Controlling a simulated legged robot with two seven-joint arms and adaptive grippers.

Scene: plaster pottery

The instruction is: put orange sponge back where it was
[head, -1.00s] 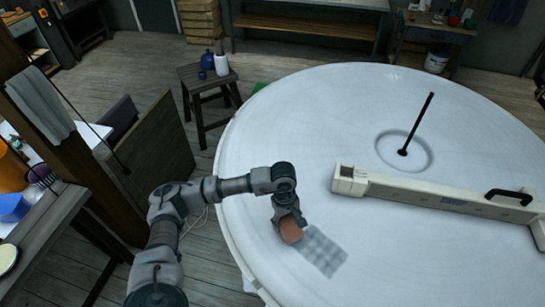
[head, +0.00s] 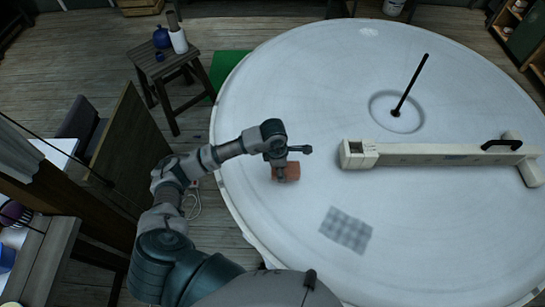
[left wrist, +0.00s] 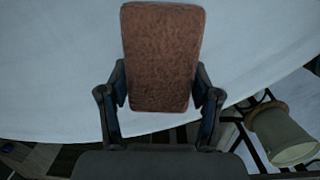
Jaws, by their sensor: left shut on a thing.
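The orange sponge (head: 291,171) is a reddish-brown block. It is between the fingers of my left gripper (head: 281,174), which is shut on it over the left part of the large round white plaster surface (head: 300,110). I cannot tell whether the sponge touches the surface. In the left wrist view the sponge (left wrist: 163,55) stands lengthwise between the two fingers of the left gripper (left wrist: 162,88), with the white surface behind it. A grey checkered patch (head: 346,229) lies on the surface, right of and nearer than the sponge. My right gripper is not in view.
A long cream beam (head: 440,154) with a black handle (head: 502,144) lies across the surface at right. A thin black rod (head: 411,85) stands up at its centre. A wooden stool (head: 160,70) with bottles stands off the far left edge. The surface around the patch is clear.

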